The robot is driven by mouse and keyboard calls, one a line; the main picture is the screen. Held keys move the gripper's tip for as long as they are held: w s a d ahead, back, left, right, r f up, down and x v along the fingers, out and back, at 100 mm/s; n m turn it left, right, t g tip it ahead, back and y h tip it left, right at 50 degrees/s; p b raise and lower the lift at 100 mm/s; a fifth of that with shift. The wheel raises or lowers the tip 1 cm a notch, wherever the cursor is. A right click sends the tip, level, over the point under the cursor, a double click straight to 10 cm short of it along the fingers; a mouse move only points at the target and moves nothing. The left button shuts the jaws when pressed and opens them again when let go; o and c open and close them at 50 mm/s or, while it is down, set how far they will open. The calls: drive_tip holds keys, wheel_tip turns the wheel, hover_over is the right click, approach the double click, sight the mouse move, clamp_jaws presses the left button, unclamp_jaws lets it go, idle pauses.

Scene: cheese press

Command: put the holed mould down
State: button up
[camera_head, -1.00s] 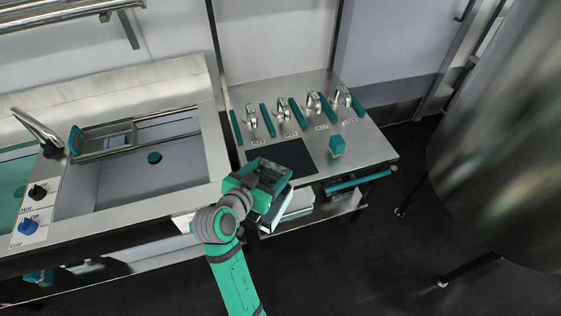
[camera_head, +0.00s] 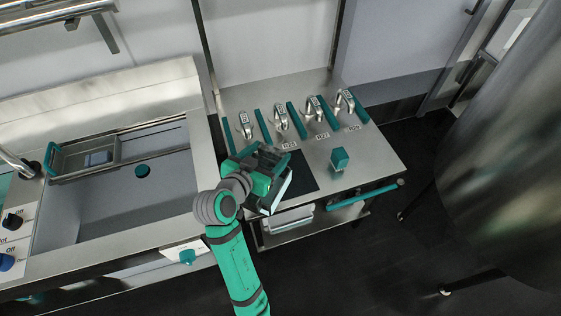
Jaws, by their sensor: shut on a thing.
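My gripper (camera_head: 262,172) is over the left part of the steel table, at the left edge of the dark square mat (camera_head: 303,178). It is shut on the holed mould (camera_head: 281,193), of which only a pale metallic side shows beyond the fingers. The gripper and wrist hide most of the mould, and its holes cannot be made out. I cannot tell whether the mould touches the mat or hangs above it.
Several metal clamp-like fittings (camera_head: 281,121) with teal bars stand along the table's (camera_head: 368,160) back. A teal block (camera_head: 339,158) stands right of the mat. Pale trays (camera_head: 290,221) lie on the shelf below. A sink (camera_head: 105,205) is at left, a large steel vat (camera_head: 505,170) at right.

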sight(268, 165)
drive_tip(key=w+d+f, duration=0.5)
drive_tip(key=w+f, duration=0.7)
drive_tip(key=shift+w+d+f, duration=0.15)
drive_tip(key=shift+d+f, duration=0.05)
drive_tip(key=shift+f, duration=0.1)
drive_tip(key=shift+a, duration=0.1)
drive_tip(key=o, duration=1.9)
drive_tip(key=shift+f, duration=0.15)
drive_tip(key=v, duration=1.2)
drive_tip(key=shift+a, duration=0.1)
